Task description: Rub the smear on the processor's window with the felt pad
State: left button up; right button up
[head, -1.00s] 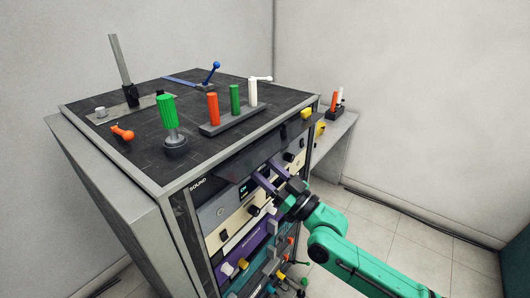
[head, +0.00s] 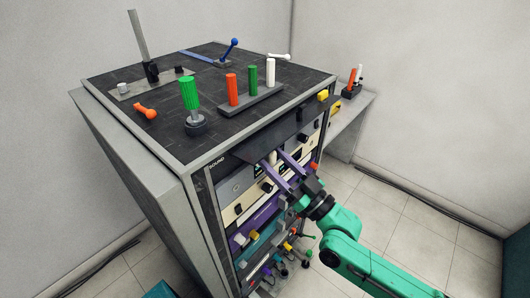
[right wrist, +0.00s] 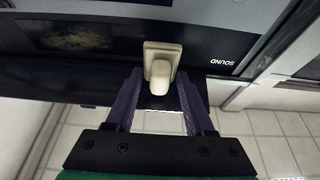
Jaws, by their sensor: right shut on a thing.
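The felt pad (right wrist: 160,50) is a cream block with a rounded grip, seen in the right wrist view against the lower edge of a dark panel. In the head view a pale bit of the pad (head: 272,157) shows between my fingers. My right gripper (right wrist: 160,84) is shut on the pad, a finger on each side of its grip. The processor's window (right wrist: 115,28) looks like this dark panel. The brownish smear (right wrist: 78,37) lies on it, left of the pad in the right wrist view. In the head view the panel's front hides the smear. My left gripper is out of view.
The rack (head: 135,135) carries several upright handles and levers on its top. Knobs and coloured units (head: 262,215) fill its front below the dark panel. A side shelf (head: 350,120) stands behind right. The floor to the right is free.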

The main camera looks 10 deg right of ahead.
jog(key=shift+s+d, duration=0.9)
jog(key=shift+s, duration=0.2)
jog(key=shift+s+d+r+p, duration=0.1)
jog(key=shift+s+d+p, duration=0.65)
jog(key=shift+s+p, duration=0.2)
jog(key=shift+s+d, duration=0.25)
jog(key=shift+w, duration=0.1)
